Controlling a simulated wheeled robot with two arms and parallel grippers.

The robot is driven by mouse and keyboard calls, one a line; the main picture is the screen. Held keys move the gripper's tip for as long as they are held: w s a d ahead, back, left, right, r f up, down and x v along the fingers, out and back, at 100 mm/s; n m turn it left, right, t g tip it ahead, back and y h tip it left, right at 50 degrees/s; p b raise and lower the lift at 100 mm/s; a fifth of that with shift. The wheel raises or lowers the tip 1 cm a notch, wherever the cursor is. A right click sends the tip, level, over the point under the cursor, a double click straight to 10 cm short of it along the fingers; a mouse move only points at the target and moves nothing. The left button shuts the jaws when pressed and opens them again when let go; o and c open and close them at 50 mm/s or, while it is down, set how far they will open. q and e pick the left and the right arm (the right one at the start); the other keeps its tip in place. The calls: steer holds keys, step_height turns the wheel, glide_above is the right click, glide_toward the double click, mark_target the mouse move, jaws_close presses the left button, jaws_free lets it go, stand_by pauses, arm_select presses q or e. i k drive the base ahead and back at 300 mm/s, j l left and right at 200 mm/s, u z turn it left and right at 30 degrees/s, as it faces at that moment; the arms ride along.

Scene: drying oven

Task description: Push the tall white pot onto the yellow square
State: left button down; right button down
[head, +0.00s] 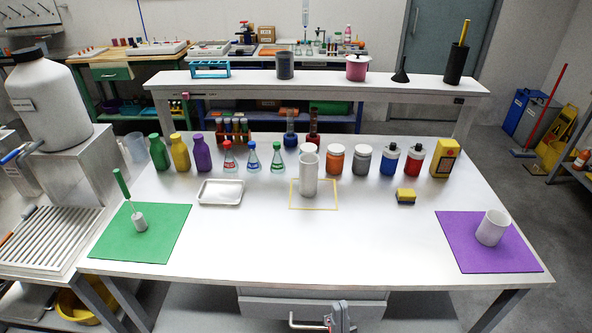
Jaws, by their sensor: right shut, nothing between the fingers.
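The tall white pot (309,178) stands upright on the white table. Its base appears to be inside the thin yellow outline of the square (314,209), a little left of its middle and clear of the front line. The pot hides part of the outline's back line. My right gripper (340,319) shows at the bottom edge of the head view, partly cut off, below and in front of the table's front edge. It is shut and empty, well apart from the pot. My left gripper is not in view.
A wider white pot (493,227) stands on the purple mat (470,258). The front middle is clear.

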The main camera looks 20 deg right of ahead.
mark_target(308, 161)
steer(key=l+u, duration=0.25)
steer(key=l, duration=0.55)
steer(key=l+u, duration=0.25)
steer(key=l, duration=0.6)
steer(key=k, duration=0.05)
